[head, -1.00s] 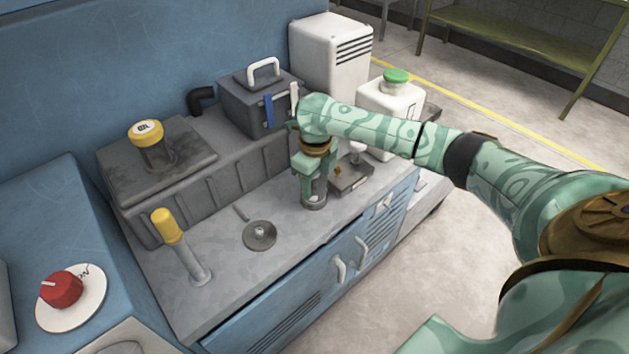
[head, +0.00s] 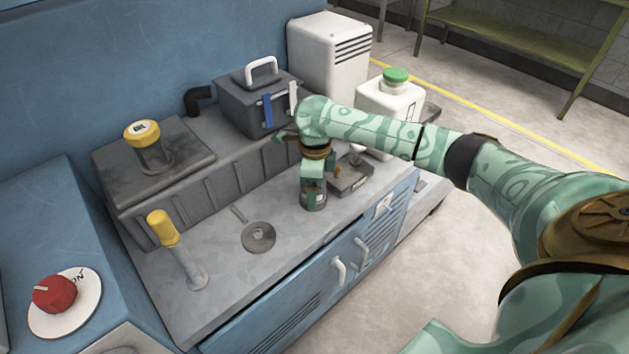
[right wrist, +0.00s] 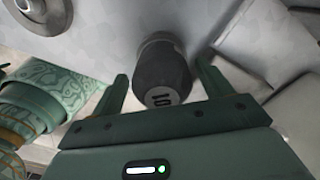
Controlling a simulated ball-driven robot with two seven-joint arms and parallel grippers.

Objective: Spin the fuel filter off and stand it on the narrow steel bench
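The fuel filter looks to be the dark grey canister (right wrist: 163,72) with a pale number on its end. It shows as a grey cylinder (head: 313,201) at the front of the blue machine's grey top. My right gripper (head: 313,188) reaches down over it, partly hiding it. In the right wrist view the gripper's fingers (right wrist: 162,72) stand open on either side of the canister, with a visible gap at each side. An olive-green metal bench (head: 520,35) stands at the back right; I cannot tell whether it is the narrow steel bench. My left gripper is out of view.
A yellow-handled lever (head: 163,228) and a round metal cap (head: 258,237) are left of the filter. A small grey tray (head: 351,180) and a white jug with green lid (head: 391,100) are right of it. The floor beyond the machine is clear.

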